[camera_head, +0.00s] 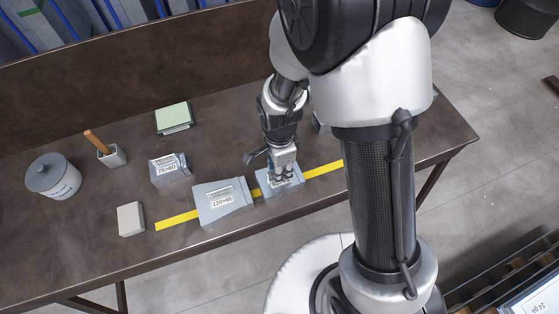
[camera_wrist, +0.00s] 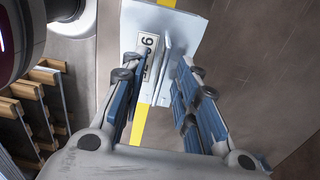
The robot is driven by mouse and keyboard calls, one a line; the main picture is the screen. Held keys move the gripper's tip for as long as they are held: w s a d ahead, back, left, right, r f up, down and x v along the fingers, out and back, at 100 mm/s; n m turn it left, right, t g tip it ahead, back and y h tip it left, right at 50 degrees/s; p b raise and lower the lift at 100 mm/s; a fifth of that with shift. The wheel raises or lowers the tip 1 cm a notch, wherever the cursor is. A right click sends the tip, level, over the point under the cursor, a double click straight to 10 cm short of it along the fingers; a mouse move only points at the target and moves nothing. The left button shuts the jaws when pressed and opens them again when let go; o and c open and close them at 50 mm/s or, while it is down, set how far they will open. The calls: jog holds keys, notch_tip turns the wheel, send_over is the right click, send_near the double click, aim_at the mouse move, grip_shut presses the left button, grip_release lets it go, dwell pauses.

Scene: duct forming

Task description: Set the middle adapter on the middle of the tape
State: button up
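The yellow tape (camera_head: 176,221) runs along the table, partly covered by two adapters. A large grey adapter labelled 120×90 (camera_head: 220,203) sits across it. Right of that, another grey adapter (camera_head: 293,186) sits on the tape under my gripper (camera_head: 284,172). In the wrist view this adapter (camera_wrist: 190,30) has an upright ridge and a label starting with 9. My gripper (camera_wrist: 160,75) is open there, with a finger on each side of the ridge and gaps showing. A smaller grey adapter (camera_head: 171,177) stands behind the tape. My arm hides the tape's right end.
A grey lidded canister (camera_head: 53,177), a small cup with a wooden handle (camera_head: 112,157), a pale block (camera_head: 130,219) and a green-topped box (camera_head: 174,118) stand to the left. Part of a grey object (camera_head: 318,122) shows behind my arm. The table's front edge is close to the tape.

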notch_tip(320, 180, up, 12)
jog(key=shift+f, duration=0.15)
dwell(0.3)
